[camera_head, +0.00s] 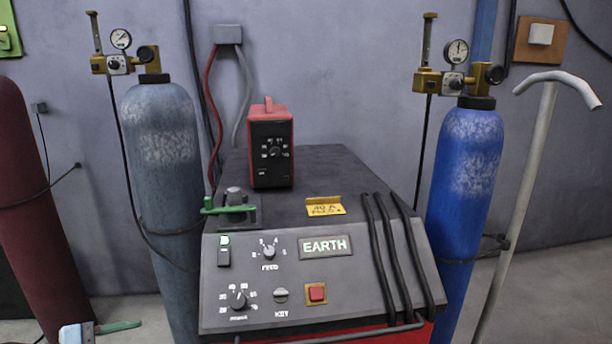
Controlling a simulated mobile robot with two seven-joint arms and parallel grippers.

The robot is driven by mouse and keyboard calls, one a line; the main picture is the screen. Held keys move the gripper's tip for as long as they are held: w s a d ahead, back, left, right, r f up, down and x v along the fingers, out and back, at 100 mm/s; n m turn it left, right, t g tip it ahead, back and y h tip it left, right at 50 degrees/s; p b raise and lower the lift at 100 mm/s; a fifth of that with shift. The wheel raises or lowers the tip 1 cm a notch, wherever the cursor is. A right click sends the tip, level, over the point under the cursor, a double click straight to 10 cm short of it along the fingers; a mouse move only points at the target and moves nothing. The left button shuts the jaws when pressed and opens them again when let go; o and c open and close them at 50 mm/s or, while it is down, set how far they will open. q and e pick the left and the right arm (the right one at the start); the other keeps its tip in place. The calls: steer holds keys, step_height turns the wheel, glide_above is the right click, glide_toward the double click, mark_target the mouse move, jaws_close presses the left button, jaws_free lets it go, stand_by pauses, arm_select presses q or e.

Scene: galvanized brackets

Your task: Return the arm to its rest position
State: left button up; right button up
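Neither of my grippers shows in the head view, and no part of my arms can be made out. No galvanized bracket can be recognised. A dark grey welding machine (290,235) marked EARTH, with knobs, a red button and black cables on its sloped front, fills the middle. A small red box with a dial (271,147) stands upright on its top. A green clamp-like part (229,207) sits at the top left of the panel.
A grey-blue gas cylinder (163,190) stands left, a blue one (465,180) right, both with gauges. A dark red cylinder (30,220) leans far left. A bent pale pole (520,210) stands right. A blue-and-white object (75,333) lies low left beside a green handle.

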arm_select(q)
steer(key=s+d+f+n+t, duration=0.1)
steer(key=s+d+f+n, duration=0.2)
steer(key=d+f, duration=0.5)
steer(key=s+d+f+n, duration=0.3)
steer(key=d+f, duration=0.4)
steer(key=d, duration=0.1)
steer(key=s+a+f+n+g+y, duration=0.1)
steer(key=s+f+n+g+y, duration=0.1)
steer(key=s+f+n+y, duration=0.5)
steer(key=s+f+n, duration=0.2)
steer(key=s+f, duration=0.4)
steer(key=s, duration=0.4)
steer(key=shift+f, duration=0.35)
